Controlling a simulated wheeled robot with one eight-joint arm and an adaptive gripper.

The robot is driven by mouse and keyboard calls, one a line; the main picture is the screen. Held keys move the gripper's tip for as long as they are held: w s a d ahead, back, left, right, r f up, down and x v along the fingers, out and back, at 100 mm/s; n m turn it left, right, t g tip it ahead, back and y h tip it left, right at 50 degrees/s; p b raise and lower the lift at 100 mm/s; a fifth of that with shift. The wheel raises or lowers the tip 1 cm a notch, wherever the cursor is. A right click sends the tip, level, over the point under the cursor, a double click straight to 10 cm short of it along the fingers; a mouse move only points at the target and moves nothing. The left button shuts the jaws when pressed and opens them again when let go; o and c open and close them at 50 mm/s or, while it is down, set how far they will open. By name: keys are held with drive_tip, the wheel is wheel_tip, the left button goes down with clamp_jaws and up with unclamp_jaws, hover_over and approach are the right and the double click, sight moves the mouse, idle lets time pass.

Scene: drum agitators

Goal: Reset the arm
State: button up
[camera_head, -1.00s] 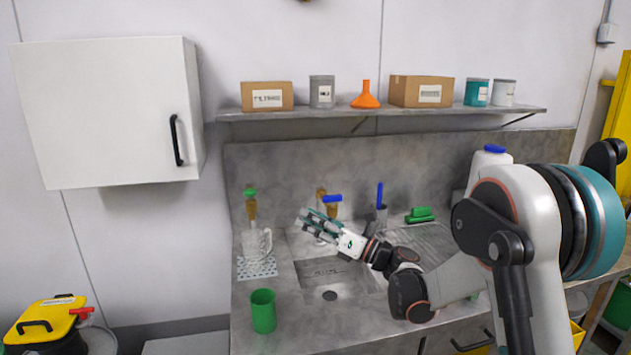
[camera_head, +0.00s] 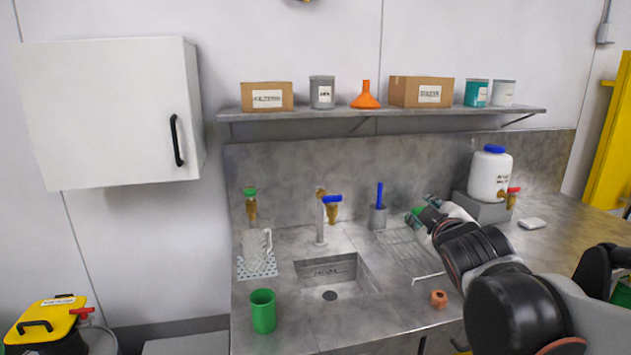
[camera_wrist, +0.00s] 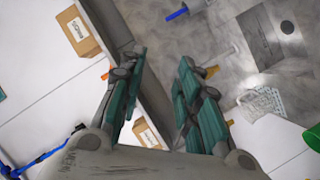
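My gripper (camera_head: 428,209) is over the ribbed drainboard right of the sink in the head view, partly hidden behind my own wrist. In the wrist view my gripper (camera_wrist: 160,75) shows its two teal-padded fingers apart, with nothing between them. The arm is folded toward the right side of the head view, its dark joints near the counter's front right. No object is held.
A sink (camera_head: 335,275) with a blue-handled tap (camera_head: 325,210) is in the counter. A green cup (camera_head: 263,311), a clear mug (camera_head: 257,245) and an orange knob-like piece (camera_head: 438,299) stand around it. A white jug (camera_head: 490,173) is at right. A shelf (camera_head: 380,113) runs above.

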drive_tip(key=s+a+f+m+g, duration=0.1)
drive_tip(key=s+f+m+g, duration=0.3)
drive_tip(key=s+f, duration=0.3)
drive_tip(key=s+a+f+m+g+y, duration=0.1)
drive_tip(key=s+f+m+g, duration=0.3)
drive_tip(key=s+f, duration=0.4)
drive_tip(key=s, duration=0.7)
drive_tip(key=shift+s+m, duration=0.3)
drive_tip(key=shift+s, duration=0.05)
drive_tip(key=shift+f, duration=0.1)
